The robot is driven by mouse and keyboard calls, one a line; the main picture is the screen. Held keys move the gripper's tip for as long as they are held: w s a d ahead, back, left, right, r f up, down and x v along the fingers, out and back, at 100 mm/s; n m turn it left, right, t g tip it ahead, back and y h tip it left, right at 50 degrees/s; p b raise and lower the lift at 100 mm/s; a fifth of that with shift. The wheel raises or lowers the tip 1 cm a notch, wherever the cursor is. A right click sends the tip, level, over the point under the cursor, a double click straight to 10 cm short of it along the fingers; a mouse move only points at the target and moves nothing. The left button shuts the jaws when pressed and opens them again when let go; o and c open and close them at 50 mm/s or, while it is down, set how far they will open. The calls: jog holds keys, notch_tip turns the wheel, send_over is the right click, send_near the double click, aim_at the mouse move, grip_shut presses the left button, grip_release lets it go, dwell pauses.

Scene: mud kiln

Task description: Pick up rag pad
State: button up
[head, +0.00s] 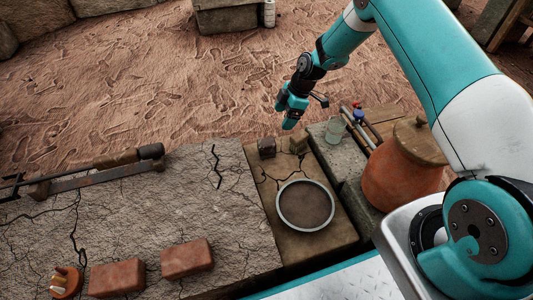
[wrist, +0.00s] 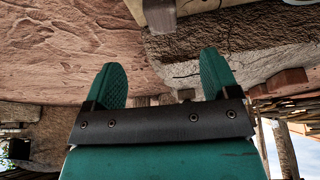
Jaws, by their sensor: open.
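Two small blocky pieces sit at the back of the tan slab in the head view: a dark grey-brown one (head: 266,147) and a tan one (head: 298,144). Either could be the rag pad; I cannot tell which. My gripper (head: 290,112) hangs in the air above and behind them, apart from both. In the wrist view my gripper (wrist: 163,72) shows two teal fingers spread wide with nothing between them. No rag pad can be made out clearly in the wrist view.
A round dark-filled pan (head: 305,228) lies on the tan slab. Two red bricks (head: 187,259) and a long metal tool (head: 105,174) lie on the cracked slab (head: 225,225) at left.

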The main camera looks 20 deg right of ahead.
aim_at(269, 141)
jog(key=b+x, duration=0.4)
jog(key=x, duration=0.5)
jog(key=shift+f, duration=0.1)
jog(key=b+x, duration=0.4)
jog(key=x, duration=0.1)
jog(key=shift+a+b, duration=0.3)
jog(key=shift+b, duration=0.1)
jog(key=c, duration=1)
